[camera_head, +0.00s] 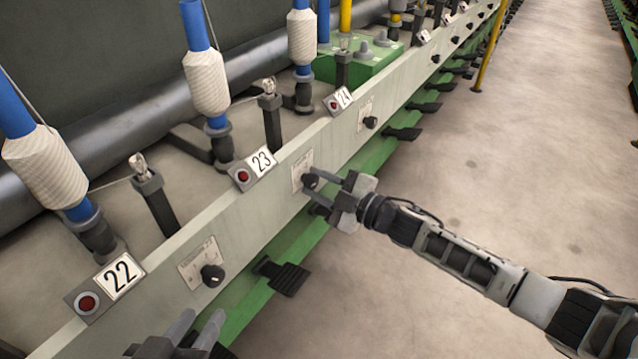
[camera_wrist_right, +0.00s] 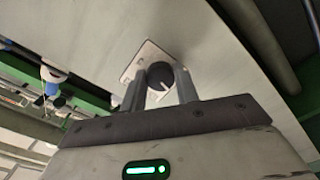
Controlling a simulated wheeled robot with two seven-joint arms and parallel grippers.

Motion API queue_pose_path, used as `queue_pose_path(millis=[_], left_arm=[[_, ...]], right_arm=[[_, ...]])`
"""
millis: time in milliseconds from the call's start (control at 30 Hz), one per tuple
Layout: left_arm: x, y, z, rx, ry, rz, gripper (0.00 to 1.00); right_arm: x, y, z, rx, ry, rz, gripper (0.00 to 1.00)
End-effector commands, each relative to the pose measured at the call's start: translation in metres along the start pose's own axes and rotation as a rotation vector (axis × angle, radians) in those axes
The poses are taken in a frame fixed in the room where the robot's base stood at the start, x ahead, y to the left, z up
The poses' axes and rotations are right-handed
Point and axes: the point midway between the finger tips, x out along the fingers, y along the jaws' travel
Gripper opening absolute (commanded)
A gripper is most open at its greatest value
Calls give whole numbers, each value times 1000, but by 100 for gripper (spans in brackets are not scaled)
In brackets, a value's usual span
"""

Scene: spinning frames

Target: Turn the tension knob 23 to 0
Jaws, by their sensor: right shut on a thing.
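Tension knob 23 (camera_head: 309,181) is a small black knob on a pale dial plate (camera_head: 301,166) on the front of the grey-white rail, below and right of the label 23 (camera_head: 261,160). My right gripper (camera_head: 322,180) reaches it from the right and its fingers are shut on the knob. In the right wrist view the black knob (camera_wrist_right: 160,76) with a white pointer line sits between the two fingers (camera_wrist_right: 161,88). The dial's markings are too small to read. My left gripper (camera_head: 197,329) is at the bottom left, its two fingers apart and empty, below knob 22.
Knob 22 (camera_head: 212,275) is on the rail to the left and another knob (camera_head: 371,122) is further right. Labels with red buttons (camera_head: 243,176), spindles with white yarn (camera_head: 207,82) and black pedals (camera_head: 288,278) line the frame. The floor on the right is clear.

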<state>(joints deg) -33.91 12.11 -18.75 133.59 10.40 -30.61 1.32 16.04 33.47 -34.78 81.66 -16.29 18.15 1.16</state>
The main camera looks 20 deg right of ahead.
Motion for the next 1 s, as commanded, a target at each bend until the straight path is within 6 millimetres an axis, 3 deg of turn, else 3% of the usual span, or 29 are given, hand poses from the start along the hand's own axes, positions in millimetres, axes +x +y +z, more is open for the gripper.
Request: queue_pose_path(millis=[33, 100, 467, 667, 1000], left_arm=[[0, 0, 0, 0, 0, 0, 35], [0, 0, 0, 0, 1, 0, 35], [-2, 1, -1, 4, -1, 2, 35], [-4, 0, -1, 8, -29, -1, 35], [0, -8, 13, -7, -120, -32, 35]], right_arm=[[0, -1, 0, -2, 0, -3, 39], [0, -1, 0, -2, 0, -3, 52], [-6, 0, 0, 1, -2, -2, 52], [-40, 0, 0, 3, -5, -5, 52], [-121, -1, -1, 2, -4, -5, 52]])
